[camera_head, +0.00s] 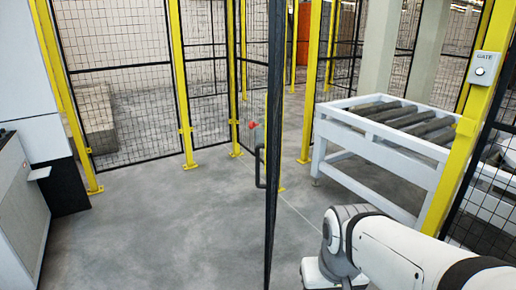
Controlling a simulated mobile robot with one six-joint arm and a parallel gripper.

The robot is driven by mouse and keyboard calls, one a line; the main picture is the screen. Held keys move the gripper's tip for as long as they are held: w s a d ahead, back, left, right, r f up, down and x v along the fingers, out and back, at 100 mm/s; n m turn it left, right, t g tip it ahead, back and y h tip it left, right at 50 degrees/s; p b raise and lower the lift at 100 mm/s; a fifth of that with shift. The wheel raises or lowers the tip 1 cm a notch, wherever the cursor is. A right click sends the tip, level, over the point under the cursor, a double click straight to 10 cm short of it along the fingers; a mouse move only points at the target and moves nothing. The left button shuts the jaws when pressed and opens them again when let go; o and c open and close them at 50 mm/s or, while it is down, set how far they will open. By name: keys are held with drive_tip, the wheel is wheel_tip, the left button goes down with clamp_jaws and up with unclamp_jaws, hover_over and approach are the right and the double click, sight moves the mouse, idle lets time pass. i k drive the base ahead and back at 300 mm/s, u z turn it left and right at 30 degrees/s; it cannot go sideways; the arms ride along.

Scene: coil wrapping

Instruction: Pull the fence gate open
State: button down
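The fence gate is a black mesh panel seen nearly edge-on. Its dark upright frame (273,150) runs from top to bottom near the middle of the head view. A dark pull handle (259,166) sits on the left side of this upright. The gate appears swung out of the fence line, with floor showing on both sides. My white arm reaches in from the lower right, its wrist joint right of the gate's lower edge. My gripper's fingers are out of view, and no contact with the handle shows.
A yellow post (458,180) at right carries a box marked GATE (485,68). A white roller conveyor (385,125) stands behind it. Yellow-posted mesh fences enclose the back. A white and dark cabinet (32,95) stands at left. The grey floor (170,230) left of the gate is clear.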

sight(270, 131)
drive_tip(key=z, duration=0.15)
drive_tip(key=i, duration=1.05)
drive_tip(key=z, duration=0.45)
drive_tip(key=k, duration=0.8)
drive_tip(key=z, duration=0.2)
drive_tip(key=i, duration=0.8)
drive_tip(key=u, duration=0.05)
